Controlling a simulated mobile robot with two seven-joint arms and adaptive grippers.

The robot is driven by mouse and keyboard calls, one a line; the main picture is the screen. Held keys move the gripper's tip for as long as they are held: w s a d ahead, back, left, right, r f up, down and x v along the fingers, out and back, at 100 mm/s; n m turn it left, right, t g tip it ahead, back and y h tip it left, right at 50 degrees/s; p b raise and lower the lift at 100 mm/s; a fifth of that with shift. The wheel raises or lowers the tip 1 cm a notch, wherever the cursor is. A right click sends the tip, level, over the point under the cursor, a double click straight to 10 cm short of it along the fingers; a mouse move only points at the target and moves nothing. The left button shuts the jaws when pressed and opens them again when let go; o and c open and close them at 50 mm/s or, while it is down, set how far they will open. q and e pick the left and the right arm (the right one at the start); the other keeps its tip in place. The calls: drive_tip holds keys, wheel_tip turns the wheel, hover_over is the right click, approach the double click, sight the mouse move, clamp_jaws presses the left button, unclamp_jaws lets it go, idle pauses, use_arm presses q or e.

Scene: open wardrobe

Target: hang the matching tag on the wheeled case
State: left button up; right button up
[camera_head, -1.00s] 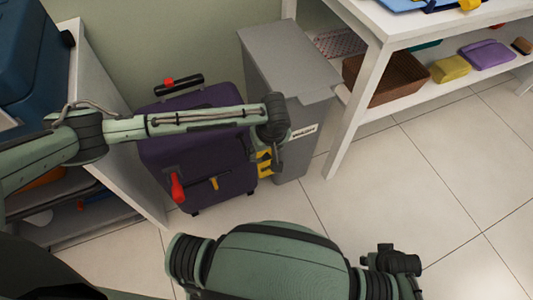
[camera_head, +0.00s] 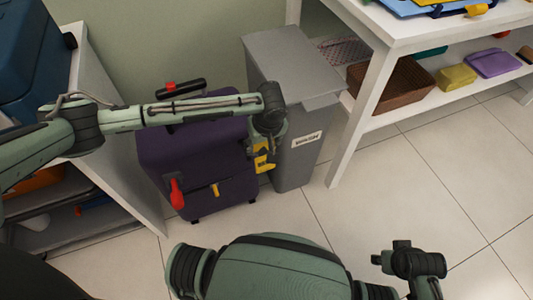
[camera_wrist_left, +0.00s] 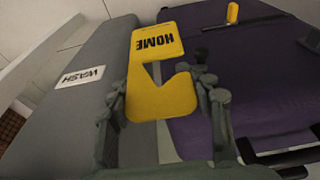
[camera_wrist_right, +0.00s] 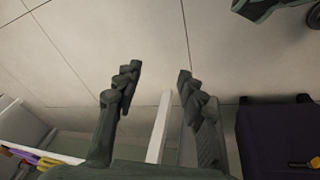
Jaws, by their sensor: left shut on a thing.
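My left gripper (camera_wrist_left: 160,95) is shut on a yellow tag (camera_wrist_left: 150,60) marked HOME, with a notch cut into it. The tag also shows in the head view (camera_head: 262,162), at the right side of the purple wheeled case (camera_head: 205,150). I cannot tell whether it touches the case. My right gripper (camera_wrist_right: 157,76) is open and empty above the floor.
A grey bin (camera_head: 296,115) labelled WASH stands right beside the case. A white shelf unit (camera_head: 105,140) is close on the left. A white table (camera_head: 352,130) with a brown basket (camera_head: 392,86) is on the right.

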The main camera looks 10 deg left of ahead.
use_arm(q)
drive_tip(key=shift+w+a+f, duration=0.15)
drive_tip(key=shift+a+f, duration=0.15)
drive_tip(key=shift+a, duration=0.05)
drive_tip(key=shift+a+b, duration=0.25)
drive_tip(key=shift+b, duration=0.05)
drive_tip(key=shift+s+a+f, duration=0.15)
drive_tip(key=shift+s+a, duration=1)
drive_tip(key=c, duration=0.3)
drive_tip(key=shift+s+a+b, duration=0.3)
drive_tip(key=shift+s+a, duration=0.05)
drive_tip(key=shift+a, duration=0.15)
drive_tip(key=shift+c, duration=0.5)
drive_tip(key=shift+d+f, duration=0.1)
drive_tip(key=shift+f, duration=0.5)
use_arm(e)
wheel_tip(320, 180, up, 3)
drive_tip(key=shift+s+d+f, duration=0.1)
drive_tip(key=shift+d+f, duration=0.05)
drive_tip(key=shift+f, duration=0.05)
use_arm(q)
drive_tip(key=shift+d, duration=0.1)
